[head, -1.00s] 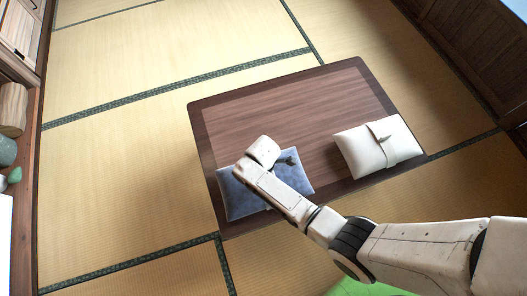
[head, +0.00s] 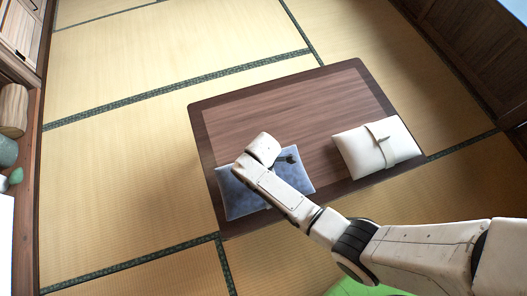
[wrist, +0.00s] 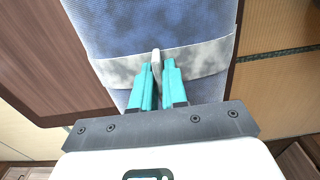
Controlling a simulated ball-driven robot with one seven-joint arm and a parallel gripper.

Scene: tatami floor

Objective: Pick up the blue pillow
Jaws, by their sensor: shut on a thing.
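The blue pillow (head: 240,198) lies at the near left corner of the dark wooden low table (head: 290,105). My forearm and wrist cover part of it in the head view. In the wrist view the blue pillow (wrist: 150,22) has a pale grey band across it, with a small light tab standing up from the band. My gripper (wrist: 157,68) has its teal fingers shut on this tab. In the head view my gripper (head: 288,158) is over the pillow, with its fingers mostly hidden. I see no clear gap between pillow and table.
A white pillow (head: 368,152) with a band and tab lies at the table's right end. The table's far middle is bare. Tatami floor (head: 120,175) lies open to the left and behind. Wooden shelving with a log-like object (head: 12,108) stands at the left edge.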

